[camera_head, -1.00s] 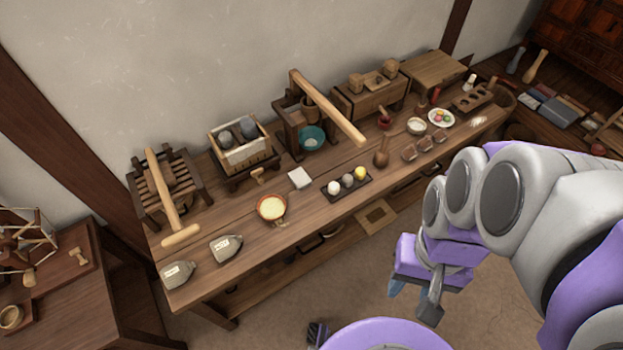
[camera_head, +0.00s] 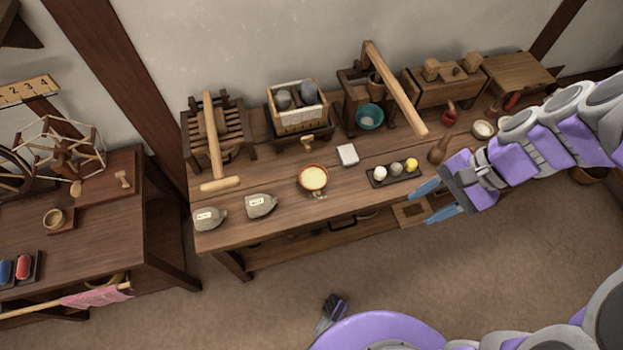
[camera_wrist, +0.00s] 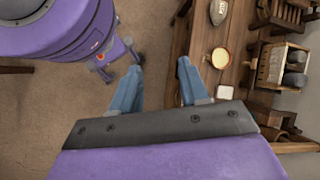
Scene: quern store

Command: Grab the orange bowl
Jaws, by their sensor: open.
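The orange bowl (camera_head: 313,178) stands upright on the long wooden table (camera_head: 268,229), near its front edge, and holds something pale yellow. A small part sticks out at its front. It also shows in the wrist view (camera_wrist: 220,57), beyond my fingertips and a little to the right. My gripper (camera_head: 427,204) is open and empty. In the head view it is to the right of the bowl, by the table's front edge, with its fingers pointing left. In the wrist view its two blue fingers (camera_wrist: 157,72) are spread apart with nothing between them.
Two grey sacks (camera_head: 261,205) lie left of the bowl. A white block (camera_head: 347,155) and a dark tray (camera_head: 370,179) with three balls are to its right. The floor (camera_head: 400,275) in front is clear.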

